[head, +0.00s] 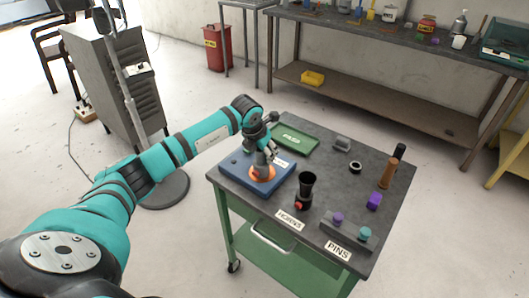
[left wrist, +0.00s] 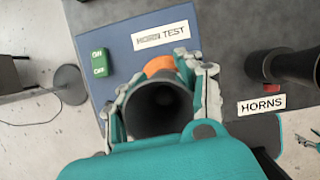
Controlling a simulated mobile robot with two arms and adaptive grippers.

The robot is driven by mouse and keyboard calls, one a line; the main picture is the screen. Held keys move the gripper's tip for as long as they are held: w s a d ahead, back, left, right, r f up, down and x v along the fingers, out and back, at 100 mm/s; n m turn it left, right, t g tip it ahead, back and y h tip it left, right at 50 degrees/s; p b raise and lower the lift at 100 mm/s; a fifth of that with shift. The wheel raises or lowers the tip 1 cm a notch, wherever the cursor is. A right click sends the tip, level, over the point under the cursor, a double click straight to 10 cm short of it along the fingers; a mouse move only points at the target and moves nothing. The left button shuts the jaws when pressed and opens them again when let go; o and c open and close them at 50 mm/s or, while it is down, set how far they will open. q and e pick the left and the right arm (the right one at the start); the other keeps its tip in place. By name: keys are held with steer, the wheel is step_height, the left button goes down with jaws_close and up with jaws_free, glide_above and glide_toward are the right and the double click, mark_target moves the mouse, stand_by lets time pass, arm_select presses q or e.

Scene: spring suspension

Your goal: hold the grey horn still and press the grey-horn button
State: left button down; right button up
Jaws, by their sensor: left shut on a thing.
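The grey horn (head: 263,160) stands on the blue test base (head: 241,177) with an orange ring (head: 262,174) at its foot. In the left wrist view I look into the grey horn's dark mouth (left wrist: 158,106). My left gripper (head: 266,148) is shut around the grey horn, with one finger on each side of it in the left wrist view (left wrist: 160,100). A green ON switch (left wrist: 98,62) sits on the blue base beside a HORN TEST label (left wrist: 160,35). I see no button on the grey horn itself.
A black horn (head: 307,184) with a red part (head: 298,206) stands right of the base, by the HORNS label (head: 290,219). A green tray (head: 294,138), purple block (head: 374,200), brown cylinder (head: 389,173) and pin holder (head: 346,234) share the cart top (head: 325,165).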

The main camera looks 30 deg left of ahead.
steer(key=shift+c, duration=0.4)
steer(key=shift+d, duration=0.2)
jaws_close()
stand_by(1.0)
